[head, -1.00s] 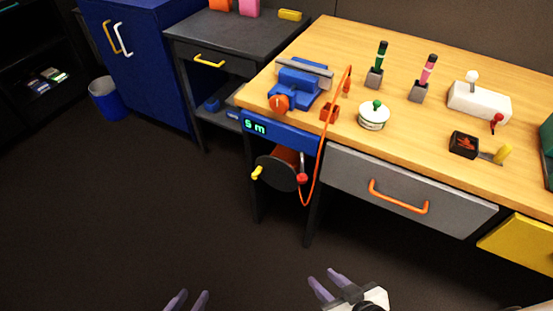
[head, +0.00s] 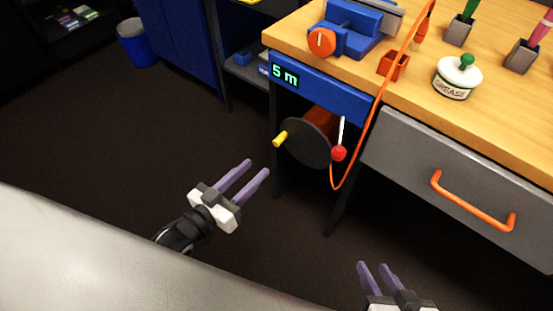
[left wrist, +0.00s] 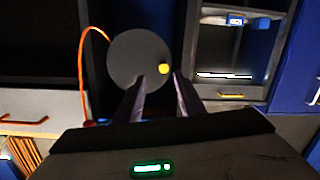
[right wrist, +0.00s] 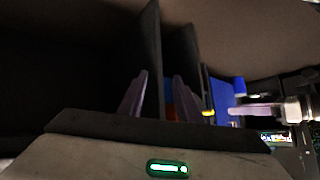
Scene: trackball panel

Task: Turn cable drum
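The cable drum (head: 309,143) hangs under the left end of the workbench, with a dark round end disc and an orange-red core. A yellow crank knob (head: 280,138) sticks out of the disc. In the left wrist view the disc (left wrist: 135,58) and yellow knob (left wrist: 163,69) lie ahead of the fingers. A lever with a red ball (head: 339,153) stands beside the drum. A blue display (head: 284,76) above reads "5 m". My left gripper (head: 258,170) is open and empty, apart from the drum at its lower left. My right gripper (head: 373,265) is open and empty, below the grey drawer.
An orange cable (head: 376,110) loops from the benchtop down beside the drum. The drawer (head: 455,180) has an orange handle (head: 472,203). A bench leg (head: 345,205) stands right of the drum. The floor in front is clear.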

